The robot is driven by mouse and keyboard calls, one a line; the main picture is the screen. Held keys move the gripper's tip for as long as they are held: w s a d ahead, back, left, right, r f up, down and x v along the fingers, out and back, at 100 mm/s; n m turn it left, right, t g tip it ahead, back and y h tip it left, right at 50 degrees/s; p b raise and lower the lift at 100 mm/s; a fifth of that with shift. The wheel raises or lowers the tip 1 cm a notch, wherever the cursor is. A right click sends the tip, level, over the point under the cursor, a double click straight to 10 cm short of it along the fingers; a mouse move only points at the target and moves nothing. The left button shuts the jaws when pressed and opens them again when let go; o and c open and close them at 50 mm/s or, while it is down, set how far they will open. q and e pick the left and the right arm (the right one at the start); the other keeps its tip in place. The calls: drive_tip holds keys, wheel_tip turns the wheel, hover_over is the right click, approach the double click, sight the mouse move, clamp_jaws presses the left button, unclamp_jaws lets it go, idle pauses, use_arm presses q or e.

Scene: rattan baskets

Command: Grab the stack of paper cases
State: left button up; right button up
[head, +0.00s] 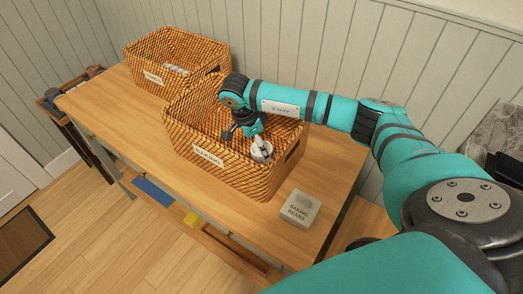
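My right arm comes in from the right, and its gripper (245,137) is down inside the near rattan basket (235,178), which has a label on its front. A small whitish, rounded item (262,151) is in that basket, close beside or under the gripper; it may be the stack of paper cases, but it is too small to be sure. The fingers are small and partly hidden by the wrist, so I cannot tell whether they are open or shut on it. My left gripper is not in view.
A second labelled rattan basket (160,55) with pale items (176,69) stands further back left. A grey box marked baking beans (299,209) sits on the wooden table (130,117) near the front right. The basket walls surround the gripper. The table's left part is mostly clear.

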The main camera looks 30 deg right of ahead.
drive_tip(key=shift+x, duration=1.4)
drive_tip(key=c, duration=1.3)
